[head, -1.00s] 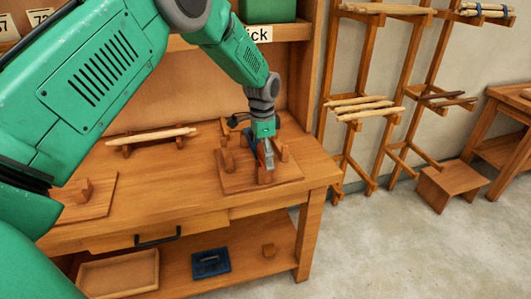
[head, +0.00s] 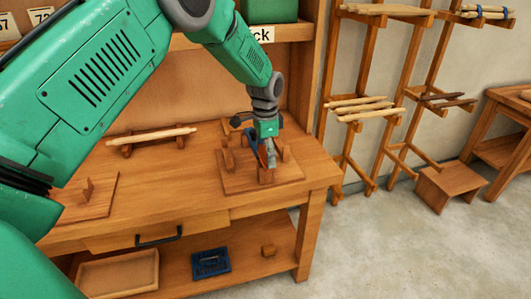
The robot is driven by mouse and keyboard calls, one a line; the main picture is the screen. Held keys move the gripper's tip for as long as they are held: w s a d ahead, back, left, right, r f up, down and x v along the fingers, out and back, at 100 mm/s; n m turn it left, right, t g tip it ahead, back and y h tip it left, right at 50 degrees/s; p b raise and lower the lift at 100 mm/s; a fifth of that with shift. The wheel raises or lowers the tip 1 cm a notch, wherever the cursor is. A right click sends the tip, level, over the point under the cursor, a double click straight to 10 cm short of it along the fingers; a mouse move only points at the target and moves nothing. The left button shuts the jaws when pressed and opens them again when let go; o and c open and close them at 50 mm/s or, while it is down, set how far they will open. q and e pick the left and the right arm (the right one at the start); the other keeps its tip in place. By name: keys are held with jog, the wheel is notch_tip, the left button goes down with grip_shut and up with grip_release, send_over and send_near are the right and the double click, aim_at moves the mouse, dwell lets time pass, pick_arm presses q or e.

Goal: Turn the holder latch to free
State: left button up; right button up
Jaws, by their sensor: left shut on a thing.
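The wooden holder (head: 233,184) is a flat board with upright blocks, near the right end of the workbench. My left gripper (head: 270,158) points down over the middle of this board and is shut on a small part there, which I take to be the latch. The fingers and wrist hide most of that part, so its angle cannot be told. A blue piece (head: 260,150) shows beside the fingers. My right gripper is not in view.
A pale stick (head: 150,136) lies on two supports at the back of the workbench (head: 180,190). Another board with a block (head: 86,188) sits at left. A tray (head: 118,272) and a blue object (head: 210,262) are on the lower shelf. Racks with sticks (head: 362,108) stand at right.

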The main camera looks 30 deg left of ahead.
pick_arm(q)
jog(key=shift+s+f+n+p, duration=0.1)
jog(key=shift+n+p, duration=0.2)
jog(key=shift+n, duration=0.1)
jog(key=n+p, duration=0.2)
jog(key=n, duration=0.3)
jog(key=n+p, duration=0.1)
jog(key=n, duration=0.1)
jog(key=shift+s+f+n+p, duration=0.15)
jog(key=shift+n+p, duration=0.15)
jog(key=n+p, duration=0.1)
jog(key=n, duration=0.3)
jog(key=shift+n, duration=0.3)
jog(key=n, duration=0.4)
jog(key=shift+f+n+p, duration=0.1)
jog(key=shift+n+p, duration=0.2)
jog(key=shift+o, duration=0.2)
jog(key=shift+n, duration=0.3)
jog(key=shift+c, duration=0.2)
jog(key=o, duration=1.1)
